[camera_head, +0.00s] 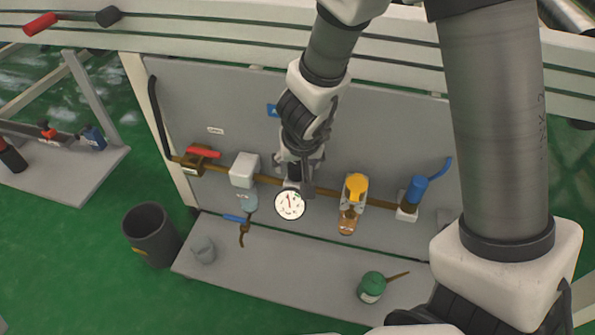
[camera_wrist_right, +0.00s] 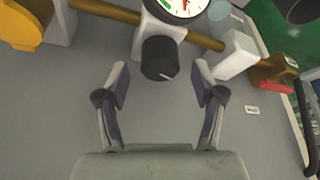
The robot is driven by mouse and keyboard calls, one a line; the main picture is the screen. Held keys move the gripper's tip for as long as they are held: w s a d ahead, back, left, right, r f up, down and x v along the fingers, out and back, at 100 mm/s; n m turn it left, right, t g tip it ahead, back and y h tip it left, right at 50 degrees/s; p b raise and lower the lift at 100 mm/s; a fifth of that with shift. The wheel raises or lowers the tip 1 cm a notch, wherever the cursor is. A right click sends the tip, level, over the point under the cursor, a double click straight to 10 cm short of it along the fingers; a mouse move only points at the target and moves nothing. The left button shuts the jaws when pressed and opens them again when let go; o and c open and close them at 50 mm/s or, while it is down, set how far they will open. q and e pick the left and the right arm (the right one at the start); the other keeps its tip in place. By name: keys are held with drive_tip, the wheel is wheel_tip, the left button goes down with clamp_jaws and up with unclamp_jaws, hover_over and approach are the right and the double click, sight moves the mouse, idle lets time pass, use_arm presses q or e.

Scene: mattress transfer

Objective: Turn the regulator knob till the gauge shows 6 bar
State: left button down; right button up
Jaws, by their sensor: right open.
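The round white gauge (camera_head: 290,205) with a red needle sits on the brass pipe along the grey panel. Its needle points roughly upward in the head view, but the scale is too small to read. The wrist view cuts off part of the gauge (camera_wrist_right: 186,8). The black regulator knob (camera_wrist_right: 158,56) with a white mark shows beside the gauge; my gripper hides it in the head view. My right gripper (camera_head: 299,184) is open at the panel by the gauge. In the wrist view its fingertips (camera_wrist_right: 160,76) stand apart on either side of the knob's near end, not touching it. My left gripper is not in view.
Along the pipe are a red-handled valve (camera_head: 203,152), a white block (camera_head: 244,169), a yellow-capped unit (camera_head: 357,187) and a blue-handled valve (camera_head: 416,190). A green can (camera_head: 372,287) and a grey cup (camera_head: 204,249) stand on the ledge. A dark bin (camera_head: 150,233) stands at left.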

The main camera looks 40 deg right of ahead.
drive_tip(key=shift+b+x, duration=0.4)
drive_tip(key=shift+x, duration=0.7)
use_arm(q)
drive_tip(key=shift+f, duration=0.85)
use_arm(e)
drive_tip(key=shift+c, duration=0.3)
drive_tip(key=c, duration=1.1)
use_arm(q)
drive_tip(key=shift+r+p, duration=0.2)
drive_tip(key=shift+p, duration=0.1)
use_arm(e)
drive_tip(key=shift+r, duration=0.1)
